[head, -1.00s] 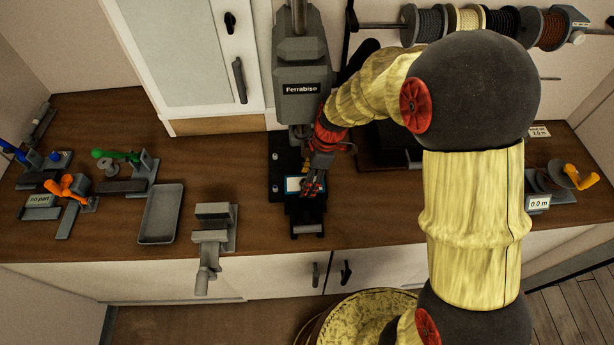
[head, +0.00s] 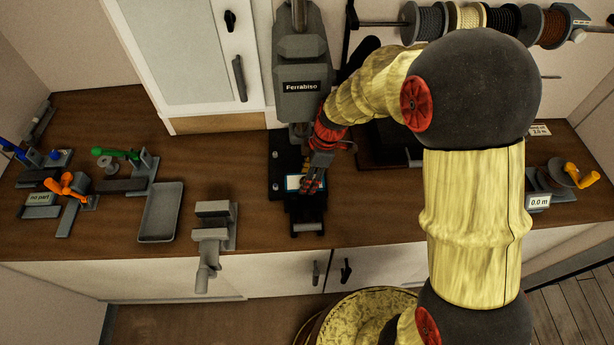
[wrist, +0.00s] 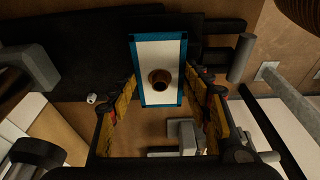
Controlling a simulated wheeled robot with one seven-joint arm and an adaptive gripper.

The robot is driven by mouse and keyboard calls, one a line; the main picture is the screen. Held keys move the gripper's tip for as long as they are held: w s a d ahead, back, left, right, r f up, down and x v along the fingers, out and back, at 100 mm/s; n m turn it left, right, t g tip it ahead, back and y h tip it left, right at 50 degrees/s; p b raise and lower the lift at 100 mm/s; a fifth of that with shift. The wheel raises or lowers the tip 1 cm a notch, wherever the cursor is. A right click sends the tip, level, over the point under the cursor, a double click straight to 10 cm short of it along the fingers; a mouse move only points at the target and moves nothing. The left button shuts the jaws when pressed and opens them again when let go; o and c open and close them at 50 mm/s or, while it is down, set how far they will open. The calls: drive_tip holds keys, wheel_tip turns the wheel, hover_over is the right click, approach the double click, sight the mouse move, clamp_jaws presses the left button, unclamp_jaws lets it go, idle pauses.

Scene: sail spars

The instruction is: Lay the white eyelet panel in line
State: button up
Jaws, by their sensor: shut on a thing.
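The white eyelet panel (wrist: 152,53) has blue edges and a round brownish hole. In the wrist view it lies between the two fingers of my gripper (wrist: 163,88), which is shut on it by its sides. In the head view my gripper (head: 309,181) is low under the grey Ferrabiso press (head: 302,60), and a small white and blue part of the panel (head: 292,183) shows to its left. The panel is over the press's black base (head: 281,165). I cannot tell whether it touches the base.
A grey vise (head: 213,225) stands left of the press at the bench front, with an empty grey tray (head: 160,213) beyond it. Several clamps with orange, green and blue handles are at far left. Spools (head: 470,18) hang behind; a crank reel (head: 557,178) is at right.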

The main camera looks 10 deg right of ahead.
drive_tip(key=shift+s, duration=0.1)
idle(0.4)
drive_tip(key=shift+s+b, duration=0.3)
drive_tip(key=shift+b, duration=0.1)
drive_tip(key=o, duration=1.1)
drive_tip(key=shift+c, duration=0.7)
drive_tip(key=shift+a+r+p+v, duration=0.1)
drive_tip(key=shift+a+p+v, duration=0.3)
drive_tip(key=shift+v, duration=0.75)
drive_tip(key=shift+a+r+p+v, duration=0.15)
drive_tip(key=shift+p+v, duration=0.45)
drive_tip(key=shift+v, duration=0.55)
drive_tip(key=shift+a+f+p+v, duration=0.1)
drive_tip(key=shift+a+p+v, duration=0.3)
drive_tip(key=shift+v, duration=0.75)
drive_tip(key=shift+d, duration=0.1)
